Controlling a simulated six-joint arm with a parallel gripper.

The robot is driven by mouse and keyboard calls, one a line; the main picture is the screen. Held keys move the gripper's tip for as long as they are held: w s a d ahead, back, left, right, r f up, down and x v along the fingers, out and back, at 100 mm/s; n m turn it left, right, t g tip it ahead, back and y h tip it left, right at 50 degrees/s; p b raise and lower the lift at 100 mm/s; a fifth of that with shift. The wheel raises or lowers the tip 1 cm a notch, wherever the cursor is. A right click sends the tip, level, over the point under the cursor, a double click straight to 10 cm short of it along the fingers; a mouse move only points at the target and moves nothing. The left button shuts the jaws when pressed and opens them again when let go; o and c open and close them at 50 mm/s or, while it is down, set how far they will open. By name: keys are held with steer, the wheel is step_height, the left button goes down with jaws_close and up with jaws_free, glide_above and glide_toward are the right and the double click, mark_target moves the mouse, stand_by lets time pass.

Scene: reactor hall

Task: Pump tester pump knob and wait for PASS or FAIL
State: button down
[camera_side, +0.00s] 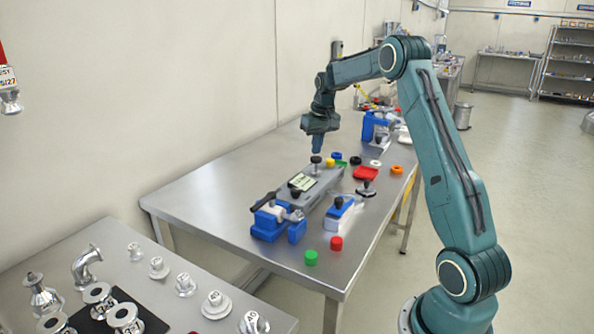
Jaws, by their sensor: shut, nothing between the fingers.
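The tester (323,187) is a long grey box lying on the metal table, with a pale display (303,182) on its top near the front end. The display text is too small to read. A dark round pump knob (316,160) stands at the tester's far end. My gripper (317,151) points straight down, shut and empty, right above the knob. I cannot tell whether its tips touch the knob.
A blue vise (270,222) stands at the tester's front end, and a blue-and-white device (341,212) to its right. Red (336,243) and green (311,257) caps lie near the front edge. A red tray (366,173) and coloured rings lie to the right. The table's left part is clear.

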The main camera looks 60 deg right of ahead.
mark_target(316, 158)
steer(key=shift+f, duration=2.05)
steer(key=shift+r, duration=2.25)
steer(key=shift+f, duration=2.25)
steer(key=shift+r, duration=2.25)
steer(key=shift+f, duration=0.5)
